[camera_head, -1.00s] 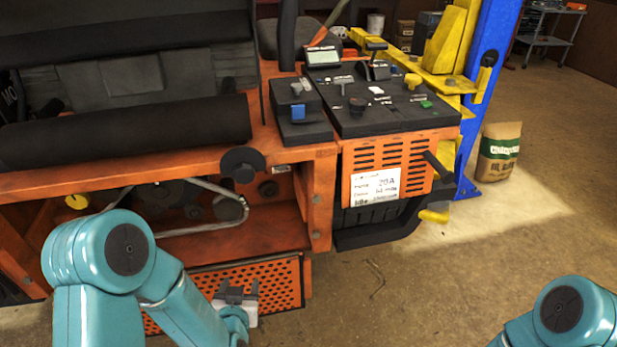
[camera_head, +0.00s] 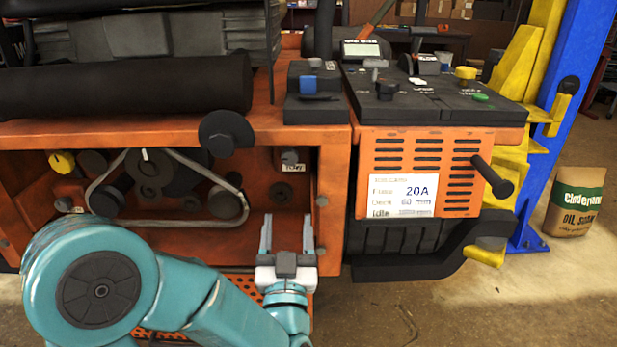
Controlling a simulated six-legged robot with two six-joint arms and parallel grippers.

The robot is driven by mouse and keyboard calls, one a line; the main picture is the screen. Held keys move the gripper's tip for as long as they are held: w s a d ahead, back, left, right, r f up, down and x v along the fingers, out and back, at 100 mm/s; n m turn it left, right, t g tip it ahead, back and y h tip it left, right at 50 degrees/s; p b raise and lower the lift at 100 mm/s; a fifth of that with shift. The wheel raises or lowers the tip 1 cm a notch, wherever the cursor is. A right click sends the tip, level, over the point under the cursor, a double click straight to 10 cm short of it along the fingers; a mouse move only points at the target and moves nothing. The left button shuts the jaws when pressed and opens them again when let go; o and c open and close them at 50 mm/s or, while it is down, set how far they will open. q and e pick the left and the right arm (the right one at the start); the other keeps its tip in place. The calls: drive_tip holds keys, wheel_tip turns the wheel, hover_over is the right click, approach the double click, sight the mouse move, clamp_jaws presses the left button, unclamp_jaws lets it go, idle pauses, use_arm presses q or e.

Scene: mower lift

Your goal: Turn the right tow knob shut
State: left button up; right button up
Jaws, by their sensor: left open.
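The right tow knob (camera_head: 290,157) appears to be the small grey knob at the right end of the open orange bay, with a small white label, hard to read, just below it. I cannot tell from its face how far it is turned. My left gripper (camera_head: 287,234) is open and empty, its two fingers pointing up and forward at the bay's lower right. It is below the knob in the picture and apart from it. My right gripper is not in view.
A round black knob (camera_head: 226,134) sticks out from the bay's top edge. A yellow knob (camera_head: 62,163) is at the bay's left. A bent metal loop (camera_head: 166,222) crosses the bay. The orange post (camera_head: 335,200) bounds it on the right. A black handle (camera_head: 492,176) juts out farther right.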

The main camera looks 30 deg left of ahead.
sight(290, 159)
use_arm(q)
drive_tip(key=p+x, duration=0.1)
drive_tip(key=x, duration=0.4)
drive_tip(key=p+x, duration=0.1)
drive_tip(key=x, duration=0.4)
drive_tip(key=p+x, duration=0.2)
drive_tip(key=x, duration=0.3)
drive_tip(key=shift+r, duration=0.35)
drive_tip(key=c, duration=1)
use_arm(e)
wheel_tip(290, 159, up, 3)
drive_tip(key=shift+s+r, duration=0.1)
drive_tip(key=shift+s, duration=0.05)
